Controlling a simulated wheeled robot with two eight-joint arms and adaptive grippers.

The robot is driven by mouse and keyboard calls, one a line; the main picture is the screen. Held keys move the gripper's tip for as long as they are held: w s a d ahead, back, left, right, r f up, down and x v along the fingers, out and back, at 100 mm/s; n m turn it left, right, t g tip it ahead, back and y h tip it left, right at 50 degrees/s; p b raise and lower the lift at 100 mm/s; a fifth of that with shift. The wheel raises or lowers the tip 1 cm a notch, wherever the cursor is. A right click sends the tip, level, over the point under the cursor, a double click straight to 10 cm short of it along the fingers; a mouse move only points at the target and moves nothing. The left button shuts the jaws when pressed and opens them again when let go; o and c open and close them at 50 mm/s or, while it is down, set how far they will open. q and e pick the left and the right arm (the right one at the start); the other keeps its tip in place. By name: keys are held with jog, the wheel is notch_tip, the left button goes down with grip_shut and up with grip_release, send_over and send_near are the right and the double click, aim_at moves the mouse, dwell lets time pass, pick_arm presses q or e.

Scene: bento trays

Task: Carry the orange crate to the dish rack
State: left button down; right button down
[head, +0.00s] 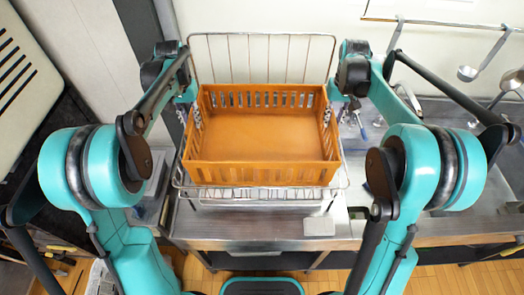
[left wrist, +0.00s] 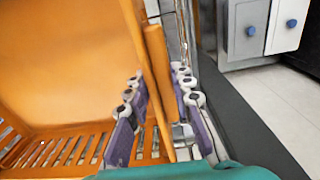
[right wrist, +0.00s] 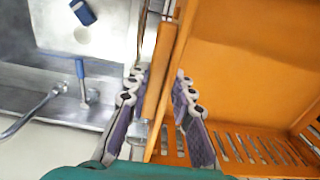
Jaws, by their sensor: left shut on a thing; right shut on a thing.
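The orange crate (head: 262,174) is empty and looks level in the head view. It sits over the wire dish rack (head: 260,193), whose tall back (head: 262,40) rises behind it. I cannot tell whether the crate rests on the rack or hangs just above it. My left gripper (head: 197,112) is shut on the crate's left wall; its fingers straddle the wall (left wrist: 158,85) in the left wrist view. My right gripper (head: 328,112) is shut on the right wall, with a finger on each side of it (right wrist: 160,85) in the right wrist view.
The steel counter (head: 260,228) runs under the rack, with a small grey block (head: 319,226) at its front. A sink with a blue-handled tap (right wrist: 80,72) lies to the right. Ladles (head: 468,73) hang from a rail at the back right.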

pick_arm(q)
jog(key=shift+a+f+b, duration=0.1)
jog(key=shift+f+b, duration=0.4)
jog(key=shift+f, duration=0.2)
pick_arm(e)
jog(key=shift+d+f, duration=0.1)
jog(key=shift+f, duration=0.55)
pick_arm(q)
jog(key=c, duration=1.7)
grip_release()
jog(key=shift+f, duration=0.2)
jog(key=shift+c, duration=0.2)
pick_arm(e)
jog(key=c, duration=1.7)
grip_release()
jog(key=shift+f, duration=0.2)
jog(key=shift+c, duration=0.2)
pick_arm(q)
jog(key=o, duration=0.4)
jog(key=shift+r, duration=0.15)
pick_arm(e)
jog(key=o, duration=0.4)
jog(key=shift+r, duration=0.15)
pick_arm(q)
jog(key=shift+r, duration=0.15)
